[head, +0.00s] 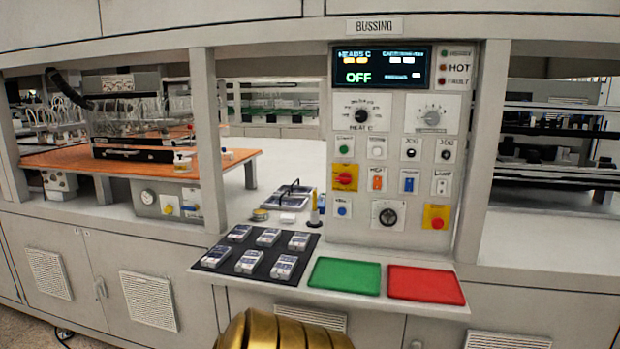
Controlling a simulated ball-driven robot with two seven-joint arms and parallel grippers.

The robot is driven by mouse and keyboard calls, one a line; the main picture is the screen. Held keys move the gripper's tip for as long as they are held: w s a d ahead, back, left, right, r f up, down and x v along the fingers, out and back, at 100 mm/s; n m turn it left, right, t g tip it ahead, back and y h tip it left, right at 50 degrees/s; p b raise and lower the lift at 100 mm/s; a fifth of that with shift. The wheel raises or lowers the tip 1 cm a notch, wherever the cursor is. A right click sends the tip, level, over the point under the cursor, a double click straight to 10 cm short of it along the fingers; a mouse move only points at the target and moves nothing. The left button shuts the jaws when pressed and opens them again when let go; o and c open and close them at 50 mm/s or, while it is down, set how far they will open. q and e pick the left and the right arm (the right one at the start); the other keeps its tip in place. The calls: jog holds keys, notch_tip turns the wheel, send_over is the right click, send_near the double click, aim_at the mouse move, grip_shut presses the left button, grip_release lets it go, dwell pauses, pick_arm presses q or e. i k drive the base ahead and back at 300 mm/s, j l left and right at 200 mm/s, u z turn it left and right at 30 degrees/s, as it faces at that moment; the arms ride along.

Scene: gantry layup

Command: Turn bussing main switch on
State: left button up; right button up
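The bussing panel (400,231) stands upright under a sign (374,26) reading BUSSING. Its dark display (381,67) shows OFF in green. A red rotary knob on a yellow plate (345,177) sits at the panel's left, in the middle rows. A second red control on a yellow plate (437,217) is at the lower right. The small labels are too blurred to tell which one is the main switch. A black round dial (388,216) sits between them, lower down. Neither of my grippers is in view.
A shelf below the panel holds a black mat (227,270) with several small packs, a green pad (345,276) and a red pad (426,285). Grey posts (209,140) flank the opening. An orange board (118,162) with equipment is at left. The panel's front is unobstructed.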

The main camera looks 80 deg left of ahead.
aim_at(345, 178)
jog(key=u, duration=2.5)
